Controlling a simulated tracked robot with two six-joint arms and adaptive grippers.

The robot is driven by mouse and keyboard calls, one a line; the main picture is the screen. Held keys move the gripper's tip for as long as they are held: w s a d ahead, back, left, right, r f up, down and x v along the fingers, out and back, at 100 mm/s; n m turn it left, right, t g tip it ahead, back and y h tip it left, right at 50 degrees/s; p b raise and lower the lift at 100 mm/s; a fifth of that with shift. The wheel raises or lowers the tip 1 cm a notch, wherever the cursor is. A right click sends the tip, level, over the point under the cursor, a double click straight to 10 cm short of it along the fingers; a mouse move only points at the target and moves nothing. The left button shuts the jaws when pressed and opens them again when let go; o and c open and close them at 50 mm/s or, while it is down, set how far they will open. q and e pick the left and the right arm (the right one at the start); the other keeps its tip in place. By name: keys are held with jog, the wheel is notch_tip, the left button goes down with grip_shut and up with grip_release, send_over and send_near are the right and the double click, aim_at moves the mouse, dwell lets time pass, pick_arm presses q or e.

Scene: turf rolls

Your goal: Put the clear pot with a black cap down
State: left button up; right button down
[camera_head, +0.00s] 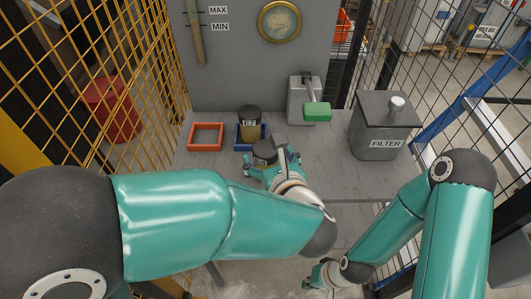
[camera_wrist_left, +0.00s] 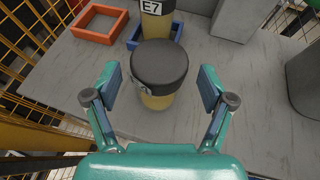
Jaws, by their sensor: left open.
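A clear pot with a black cap (camera_head: 264,153) and yellowish contents stands upright on the grey table, in front of the blue frame. In the left wrist view the pot (camera_wrist_left: 159,75) sits between the spread fingers of my left gripper (camera_wrist_left: 160,88), with a gap on each side. My left gripper (camera_head: 272,166) is open, and the arm partly hides the pot's lower part in the head view. My right gripper (camera_head: 316,277) hangs low in front of the table; its fingers are too small to read.
A second black-capped pot marked E7 (camera_head: 249,119) stands in the blue frame (camera_head: 238,144). An empty orange frame (camera_head: 206,148) is to its left. A grey box with a green handle (camera_head: 317,111) and a FILTER box (camera_head: 378,143) stand right. Mesh fencing flanks the table.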

aim_at(266, 148)
pick_arm(q)
jog(key=v, duration=0.5)
jog(key=shift+s+b, duration=0.15)
jog(key=shift+b, duration=0.25)
jog(key=p+x, duration=0.1)
jog(key=x, duration=0.7)
jog(key=shift+a+p, duration=0.1)
jog(key=shift+p, duration=0.2)
jog(key=r, duration=0.3)
jog(key=shift+s+r, duration=0.2)
jog(key=shift+r, duration=0.8)
